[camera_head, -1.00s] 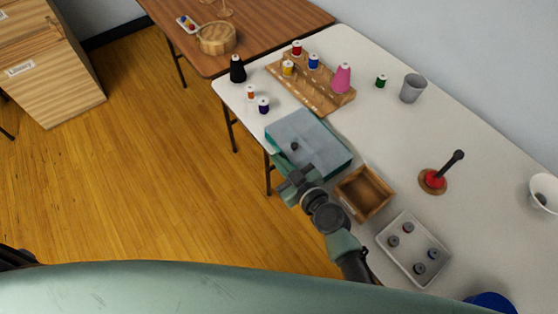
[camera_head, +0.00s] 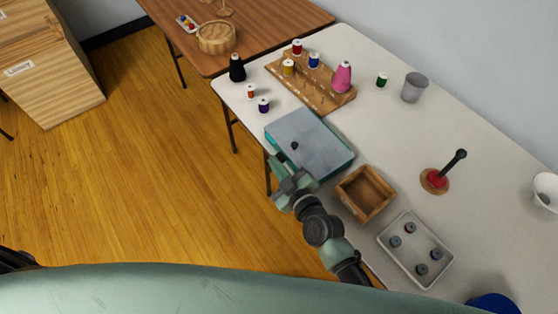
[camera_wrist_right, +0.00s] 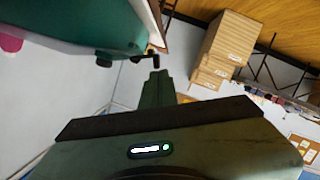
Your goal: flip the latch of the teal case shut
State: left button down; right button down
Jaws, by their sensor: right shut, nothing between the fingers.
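The teal case (camera_head: 318,150) lies on the white table near its left edge, with its grey lid down. A small dark knob (camera_head: 295,146) shows on the lid. In the right wrist view the teal case (camera_wrist_right: 95,25) fills the upper left, with small dark fittings (camera_wrist_right: 103,58) at its edge; I cannot tell the latch's position. My right gripper (camera_head: 276,160) is at the case's front left side, by the table edge. In the wrist view its fingertips (camera_wrist_right: 157,76) are together, empty, just below the case edge. My left gripper is out of view.
A wooden tray (camera_head: 347,205) stands close to the right of my arm. A metal tray (camera_head: 384,246) with several bobbins is nearer me. A spool rack (camera_head: 328,108) stands behind the case. The middle of the white table is mostly clear.

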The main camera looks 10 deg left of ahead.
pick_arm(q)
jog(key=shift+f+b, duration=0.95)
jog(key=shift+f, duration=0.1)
pick_arm(e)
jog(key=shift+s+a+f+n+t+h, duration=0.15)
jog(key=shift+f+n+t, duration=0.35)
jog(key=shift+n, duration=0.65)
jog(key=shift+w+d+f+n+t+h, duration=0.1)
jog(key=shift+f+n+t+h, duration=0.15)
jog(key=shift+f+n, duration=0.6)
jog(key=shift+s+a+f+n+t+h, duration=0.1)
jog(key=shift+f+n+t, duration=0.25)
jog(key=shift+n, duration=1.05)
jog(key=shift+r, duration=0.1)
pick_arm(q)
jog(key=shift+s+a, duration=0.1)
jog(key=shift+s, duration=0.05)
